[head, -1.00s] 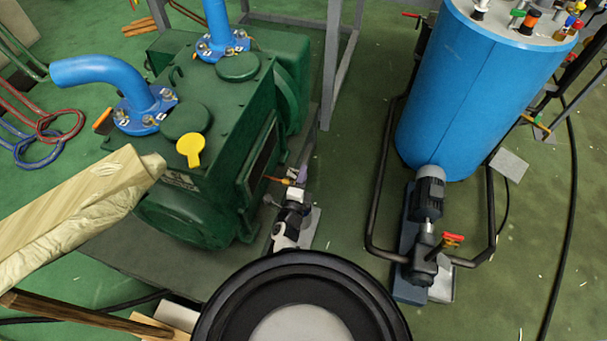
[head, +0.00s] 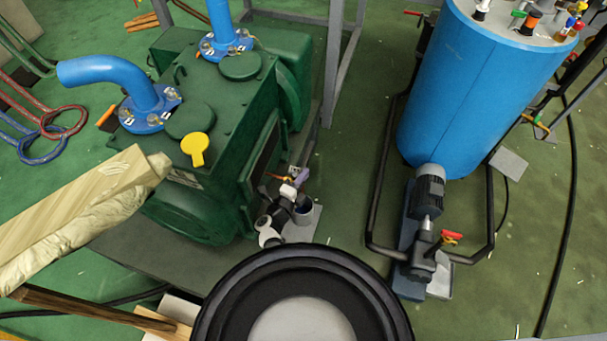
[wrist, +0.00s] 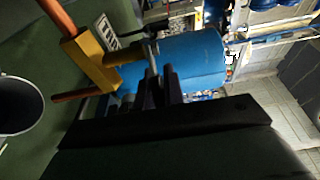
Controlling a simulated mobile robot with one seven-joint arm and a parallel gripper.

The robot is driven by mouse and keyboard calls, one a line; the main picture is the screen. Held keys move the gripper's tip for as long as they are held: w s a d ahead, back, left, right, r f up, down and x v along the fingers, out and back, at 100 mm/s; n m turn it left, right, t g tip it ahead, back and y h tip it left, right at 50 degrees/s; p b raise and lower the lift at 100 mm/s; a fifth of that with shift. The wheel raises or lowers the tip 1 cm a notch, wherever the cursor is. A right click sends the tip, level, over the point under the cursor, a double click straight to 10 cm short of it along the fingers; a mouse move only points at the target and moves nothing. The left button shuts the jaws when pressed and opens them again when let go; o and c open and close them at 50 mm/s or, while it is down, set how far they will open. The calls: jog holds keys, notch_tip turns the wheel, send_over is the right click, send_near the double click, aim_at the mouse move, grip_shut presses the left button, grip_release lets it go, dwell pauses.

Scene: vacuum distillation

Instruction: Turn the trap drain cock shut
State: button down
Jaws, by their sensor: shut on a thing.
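The trap drain cock is a brass valve body (wrist: 92,58) with copper pipe ends, at the upper left of the wrist view. A thin grey lever (wrist: 153,58) stands at the end of its brass stem, between my fingertips. My gripper (wrist: 158,88) has its two dark fingers shut on this lever. In the head view my gripper (head: 288,192) is small, beside the green pump's lower right side. The cock is mostly hidden there; a copper pipe bit (head: 272,178) shows just left of it. The lever's exact angle is hard to tell.
A grey bucket (head: 304,211) stands on a pale plate just right of my wrist; the wrist view shows it at left (wrist: 18,104). The green pump (head: 215,100) is close on the left. A blue tank (head: 470,90) stands right, with clear floor between.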

jog(key=shift+r, duration=0.1)
jog(key=c, duration=1.5)
grip_release()
